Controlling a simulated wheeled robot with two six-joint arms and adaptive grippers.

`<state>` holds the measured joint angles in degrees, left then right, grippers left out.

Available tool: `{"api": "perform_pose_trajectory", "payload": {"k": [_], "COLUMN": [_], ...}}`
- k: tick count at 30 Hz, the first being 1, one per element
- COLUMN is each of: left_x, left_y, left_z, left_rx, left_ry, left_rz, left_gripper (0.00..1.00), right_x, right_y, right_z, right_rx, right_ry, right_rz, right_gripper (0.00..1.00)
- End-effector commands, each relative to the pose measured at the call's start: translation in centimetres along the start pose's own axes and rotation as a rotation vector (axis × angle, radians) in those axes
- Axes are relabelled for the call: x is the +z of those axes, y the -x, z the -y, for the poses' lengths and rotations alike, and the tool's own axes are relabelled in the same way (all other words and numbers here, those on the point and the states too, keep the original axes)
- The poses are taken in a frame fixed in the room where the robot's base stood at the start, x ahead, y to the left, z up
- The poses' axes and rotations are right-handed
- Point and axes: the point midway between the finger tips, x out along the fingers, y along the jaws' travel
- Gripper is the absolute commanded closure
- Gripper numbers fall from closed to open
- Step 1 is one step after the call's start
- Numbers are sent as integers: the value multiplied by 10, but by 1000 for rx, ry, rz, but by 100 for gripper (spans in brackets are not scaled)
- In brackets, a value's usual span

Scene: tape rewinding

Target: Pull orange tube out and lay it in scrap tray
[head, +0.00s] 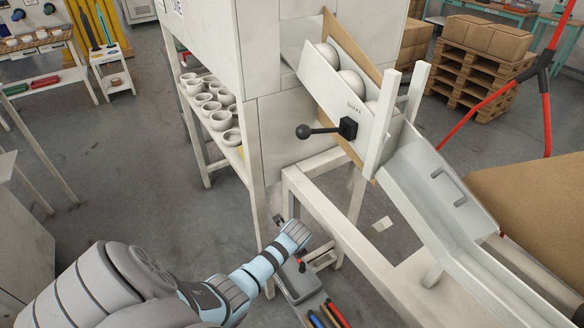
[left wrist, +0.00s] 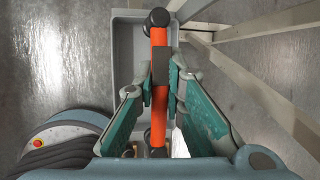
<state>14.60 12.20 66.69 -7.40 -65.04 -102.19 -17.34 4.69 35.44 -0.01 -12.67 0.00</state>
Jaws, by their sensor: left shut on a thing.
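The orange tube (left wrist: 159,48) has black end caps and a dark middle band. It stands upright in the picture in the left wrist view, between the teal fingers of my left gripper (left wrist: 161,88), which is shut on it. A grey shallow tray (left wrist: 126,60) lies behind and below the tube; I cannot tell whether they touch. In the head view my left gripper (head: 292,238) is above the grey tray (head: 298,290), beside the white frame. The tube is mostly hidden there. My right gripper is in neither view.
A white frame (head: 329,236) runs close to my left gripper. Several coloured-handled tools (head: 328,317) are at the bottom. A chute with white balls (head: 350,82) and a black-knobbed lever (head: 318,131) stand above. Cups (head: 221,120) fill a shelf. Floor at left is open.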

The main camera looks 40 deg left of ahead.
Motion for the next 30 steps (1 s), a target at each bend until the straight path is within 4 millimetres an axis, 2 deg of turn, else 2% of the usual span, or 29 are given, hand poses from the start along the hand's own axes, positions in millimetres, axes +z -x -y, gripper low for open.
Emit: {"api": "perform_pose_trajectory", "payload": {"k": [13,22,30], "left_x": [-22,-35,-38], "left_y": [-48,-80,-86], "left_z": [-9,-15,-16], "left_rx": [0,0,0], "left_ry": [-1,0,0], "left_rz": [0,-1,0], "left_gripper": [100,100,100], "right_x": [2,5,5], "right_y": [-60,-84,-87], "right_z": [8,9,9], "right_rx": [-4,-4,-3], "right_ry": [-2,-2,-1], "right_rz": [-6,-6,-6], "right_gripper": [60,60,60]}}
